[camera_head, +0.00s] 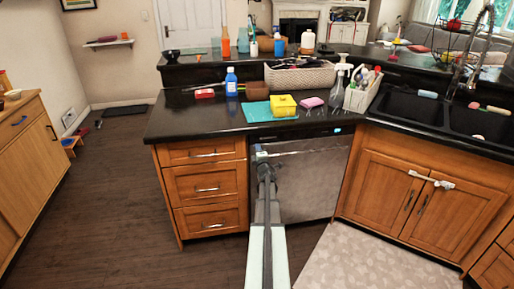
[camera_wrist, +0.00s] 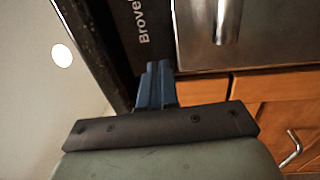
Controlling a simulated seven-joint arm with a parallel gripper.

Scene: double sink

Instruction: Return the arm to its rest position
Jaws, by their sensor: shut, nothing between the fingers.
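My arm reaches up from the bottom of the head view, in front of the dishwasher (camera_head: 312,185). My gripper (camera_head: 260,152) is at its far end, near the upper left of the dishwasher front. In the wrist view my gripper (camera_wrist: 157,68) shows two dark fingers held together, with nothing between them. Past the fingertips are the dishwasher's dark panel with lettering (camera_wrist: 138,25) and its metal handle (camera_wrist: 227,18). I cannot tell whether the fingers touch the front.
The black counter (camera_head: 195,120) overhangs the drawers (camera_head: 207,188). On it are a yellow box (camera_head: 283,106) on a teal mat (camera_head: 258,113), a wicker basket (camera_head: 300,77) and a spray bottle (camera_head: 338,84). A double sink (camera_head: 407,104) is at right. Open floor (camera_head: 120,190) lies left.

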